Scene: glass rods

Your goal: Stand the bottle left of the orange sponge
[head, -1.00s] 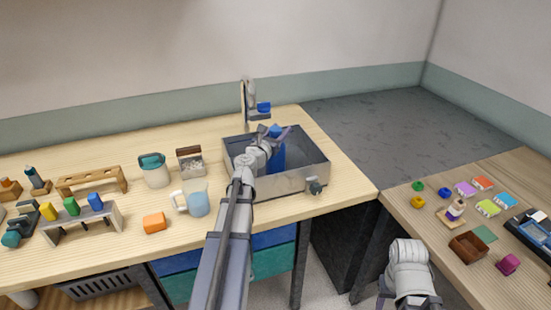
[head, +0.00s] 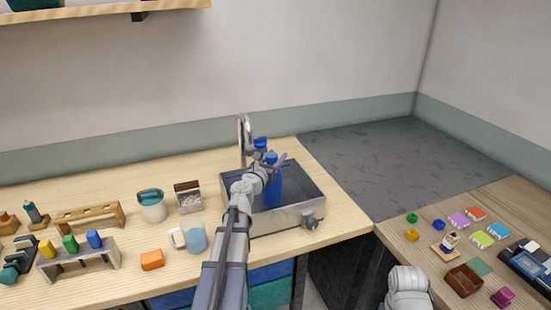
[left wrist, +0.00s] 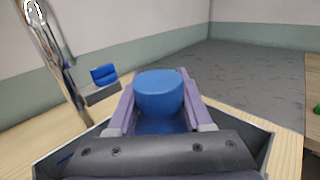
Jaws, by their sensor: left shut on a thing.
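The blue bottle (head: 273,188) is upright inside the grey sink (head: 290,217), its top above the rim. My left gripper (head: 270,163) is shut on it near its top. In the left wrist view the round blue cap (left wrist: 158,92) shows between the two purple fingers (left wrist: 160,112). The bottle's lower end is hidden by the sink wall, so I cannot tell whether it touches the bottom. The orange sponge (head: 152,260) lies on the wooden counter at the left, near the front edge. My right gripper is out of view; only part of that arm shows.
A blue-filled jug (head: 194,237) stands right of the sponge. A rack with coloured blocks (head: 80,254) stands left of it, with a narrow gap between. A teal-lidded jar (head: 152,206) and a small box (head: 188,197) stand behind. A faucet (head: 243,135) rises behind the sink.

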